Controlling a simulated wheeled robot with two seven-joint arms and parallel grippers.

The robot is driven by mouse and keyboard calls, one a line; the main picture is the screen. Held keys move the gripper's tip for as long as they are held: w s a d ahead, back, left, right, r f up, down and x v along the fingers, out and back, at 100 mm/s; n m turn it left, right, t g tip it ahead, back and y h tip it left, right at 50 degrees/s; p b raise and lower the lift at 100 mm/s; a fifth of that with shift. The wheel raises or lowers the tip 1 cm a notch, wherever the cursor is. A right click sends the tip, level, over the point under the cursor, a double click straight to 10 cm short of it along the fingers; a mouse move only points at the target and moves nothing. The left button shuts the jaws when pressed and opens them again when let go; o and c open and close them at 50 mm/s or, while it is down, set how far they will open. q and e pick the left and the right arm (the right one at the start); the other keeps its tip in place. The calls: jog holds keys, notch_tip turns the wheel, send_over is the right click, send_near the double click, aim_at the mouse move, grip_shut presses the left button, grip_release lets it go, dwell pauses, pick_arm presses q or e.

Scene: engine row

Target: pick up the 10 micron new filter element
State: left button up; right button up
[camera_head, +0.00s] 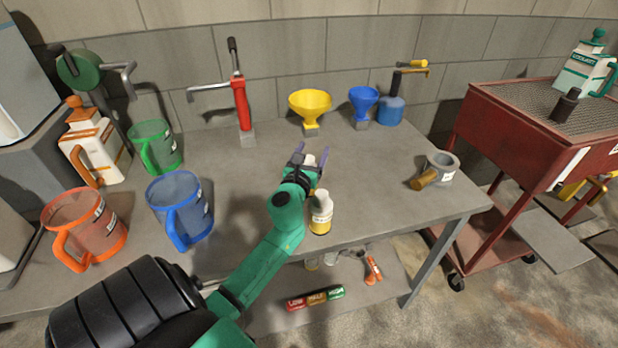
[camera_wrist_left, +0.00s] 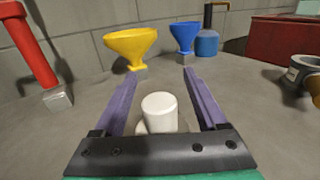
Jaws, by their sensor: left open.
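My left gripper (camera_head: 311,154) reaches over the middle of the table, with its two purple fingers apart. A white cylinder (camera_wrist_left: 160,112) stands between the open fingers in the left wrist view, close to the palm, and neither finger visibly touches it. In the head view only its white top (camera_head: 309,160) shows behind the gripper. A second white-topped piece with a yellow label (camera_head: 320,213) stands upright near the table's front edge, just right of my wrist. I cannot read either label, so I cannot tell which is the 10 micron element. My right gripper is out of view.
A yellow funnel (camera_head: 310,106), a blue funnel (camera_head: 363,101) and a red-handled tool (camera_head: 242,105) stand behind. Blue (camera_head: 181,208), orange (camera_head: 87,225) and green (camera_head: 154,146) jugs stand left. A grey cup-shaped part (camera_head: 441,166) stands right. The table between is clear.

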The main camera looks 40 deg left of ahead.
pick_arm(q)
grip_shut()
